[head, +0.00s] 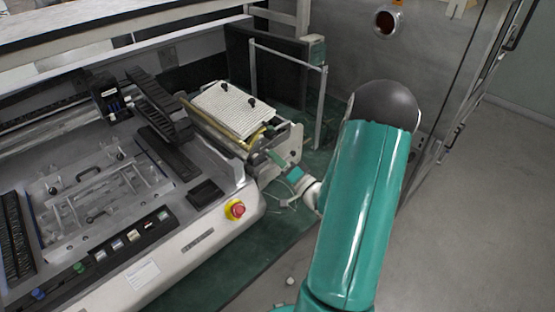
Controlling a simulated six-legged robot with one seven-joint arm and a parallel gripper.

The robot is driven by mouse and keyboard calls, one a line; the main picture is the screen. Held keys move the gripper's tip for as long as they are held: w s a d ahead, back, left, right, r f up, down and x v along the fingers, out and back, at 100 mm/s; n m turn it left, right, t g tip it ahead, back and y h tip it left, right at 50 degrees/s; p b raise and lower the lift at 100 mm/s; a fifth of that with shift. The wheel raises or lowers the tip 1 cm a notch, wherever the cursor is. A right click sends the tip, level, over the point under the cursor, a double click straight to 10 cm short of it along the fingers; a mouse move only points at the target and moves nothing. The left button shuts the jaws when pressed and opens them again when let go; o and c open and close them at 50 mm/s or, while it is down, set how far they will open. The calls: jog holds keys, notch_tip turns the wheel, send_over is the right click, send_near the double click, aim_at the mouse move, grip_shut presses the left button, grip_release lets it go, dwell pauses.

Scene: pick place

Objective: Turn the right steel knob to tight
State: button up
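My gripper (277,158) is small in the head view, at the right end of the machine, beside a unit with a white ribbed plate (232,108). Its fingers are too small and partly hidden, so I cannot tell whether they are open or shut, or whether they touch anything. Two small dark knobs (252,102) stand on the ribbed plate. I cannot make out a clearly steel knob; the side of the unit near my gripper is partly hidden. My teal arm covers the area to the right of it.
The long grey machine (215,225) fills the left side, with a red stop button (236,209) on a yellow base at its front corner. A metal frame post (320,110) stands behind my gripper. Grey floor (480,220) is open at right.

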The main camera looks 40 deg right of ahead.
grip_shut()
jog(key=shift+m, duration=0.3)
jog(key=m+h, duration=0.1)
jog(key=m, duration=0.3)
jog(key=m+g+h, duration=0.1)
jog(key=m, duration=0.3)
jog(key=m+h, duration=0.1)
jog(key=m, duration=0.4)
jog(key=shift+a+r, duration=0.1)
jog(key=shift+a, duration=0.15)
jog(key=shift+m+g+h, duration=0.3)
jog(key=o, duration=0.8)
grip_release()
jog(key=shift+o, duration=0.2)
